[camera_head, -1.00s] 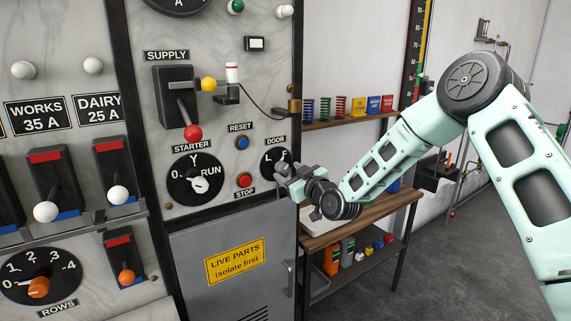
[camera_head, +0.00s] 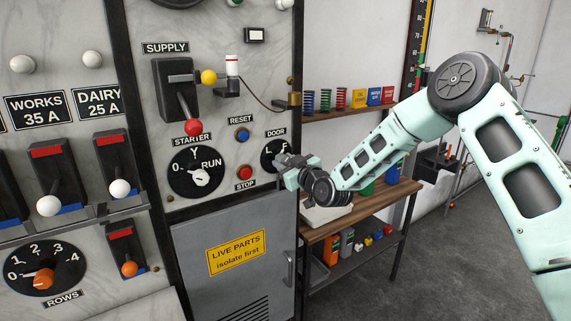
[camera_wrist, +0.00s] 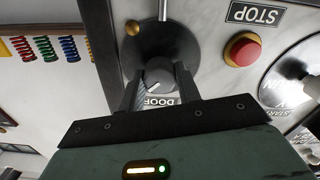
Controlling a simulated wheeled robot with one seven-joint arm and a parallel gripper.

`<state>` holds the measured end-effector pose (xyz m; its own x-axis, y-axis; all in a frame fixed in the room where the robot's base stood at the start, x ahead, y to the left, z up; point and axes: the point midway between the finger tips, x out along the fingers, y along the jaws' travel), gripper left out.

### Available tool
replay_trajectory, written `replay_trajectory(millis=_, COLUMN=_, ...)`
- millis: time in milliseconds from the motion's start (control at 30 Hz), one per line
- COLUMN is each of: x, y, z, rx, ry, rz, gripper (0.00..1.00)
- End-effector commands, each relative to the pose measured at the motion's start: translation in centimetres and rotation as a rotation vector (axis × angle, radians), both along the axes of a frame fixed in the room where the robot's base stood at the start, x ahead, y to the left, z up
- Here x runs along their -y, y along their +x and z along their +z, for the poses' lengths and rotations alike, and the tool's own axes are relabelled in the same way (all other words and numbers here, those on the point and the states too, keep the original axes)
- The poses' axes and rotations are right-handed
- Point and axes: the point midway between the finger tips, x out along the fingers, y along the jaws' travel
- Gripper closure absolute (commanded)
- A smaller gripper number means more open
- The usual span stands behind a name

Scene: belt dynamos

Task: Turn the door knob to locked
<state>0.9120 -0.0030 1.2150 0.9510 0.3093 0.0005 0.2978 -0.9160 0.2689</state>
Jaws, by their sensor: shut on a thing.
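The door knob is a grey knob on a black round dial (camera_head: 269,152) under a DOOR label (camera_head: 276,132) on the marble panel. The letters L and F show in part on the dial; my gripper covers the rest. In the wrist view, the knob (camera_wrist: 159,72) sits between my two fingers, with a white pointer line on its face. My gripper (camera_head: 281,163) is shut on the knob. It also shows in the wrist view (camera_wrist: 160,84). Which mark the pointer lines up with is not clear.
A red STOP button (camera_head: 243,172) and blue RESET button (camera_head: 242,135) sit just left of the dial. The STARTER dial (camera_head: 196,173) is further left. The grey LIVE PARTS door (camera_head: 235,260) is below.

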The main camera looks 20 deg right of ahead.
Motion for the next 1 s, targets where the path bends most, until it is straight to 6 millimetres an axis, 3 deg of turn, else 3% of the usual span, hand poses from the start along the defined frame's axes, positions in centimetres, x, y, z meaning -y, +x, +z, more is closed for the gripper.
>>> replay_trajectory(millis=367, x=-0.10, y=-0.03, z=-0.69, rx=0.062, ry=-0.178, rz=0.000, gripper=0.89)
replay_trajectory(millis=1000, x=-0.07, y=-0.06, z=-0.95, rx=0.247, ry=-0.747, rz=-0.002, gripper=0.90)
